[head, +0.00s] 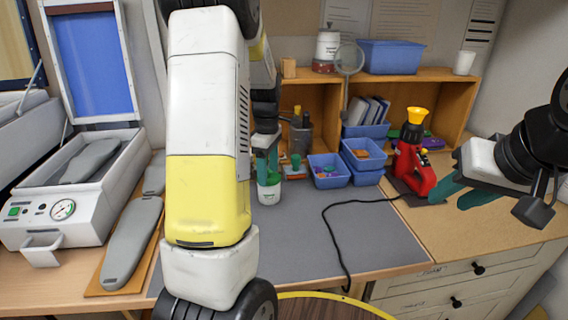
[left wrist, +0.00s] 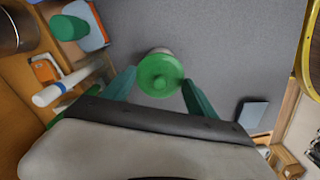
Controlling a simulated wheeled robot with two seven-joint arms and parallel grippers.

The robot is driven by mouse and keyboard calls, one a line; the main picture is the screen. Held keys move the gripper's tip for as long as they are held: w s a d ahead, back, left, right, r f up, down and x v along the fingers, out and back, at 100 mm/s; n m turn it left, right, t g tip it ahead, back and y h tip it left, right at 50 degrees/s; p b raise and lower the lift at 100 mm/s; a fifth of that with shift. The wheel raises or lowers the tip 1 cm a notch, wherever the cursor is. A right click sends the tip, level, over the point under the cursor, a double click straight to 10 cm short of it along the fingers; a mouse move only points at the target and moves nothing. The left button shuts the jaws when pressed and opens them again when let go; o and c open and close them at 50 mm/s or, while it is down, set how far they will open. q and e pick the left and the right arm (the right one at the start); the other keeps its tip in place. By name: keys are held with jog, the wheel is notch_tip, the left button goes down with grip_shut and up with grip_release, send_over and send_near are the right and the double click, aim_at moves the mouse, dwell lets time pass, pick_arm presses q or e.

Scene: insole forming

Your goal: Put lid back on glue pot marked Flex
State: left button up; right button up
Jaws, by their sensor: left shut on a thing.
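A small white glue pot (head: 269,193) stands on the grey mat (head: 335,222); no marking on it is readable. My left gripper (head: 266,160) points down over the pot. My right gripper (head: 461,192) is open and empty at the right, near the red tool.
Blue bins (head: 328,171) and a green-topped item (head: 295,161) stand behind and right of the pot. A red heat tool (head: 412,160) with a black cable is at right. A press (head: 75,190) and grey insole (head: 131,243) are at left.

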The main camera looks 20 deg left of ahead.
dwell(0.3)
pick_arm(q)
jog(key=o, duration=1.6)
jog(key=shift+r, duration=3.5)
jog(key=shift+c, duration=0.3)
grip_shut()
jog(key=shift+f, duration=0.2)
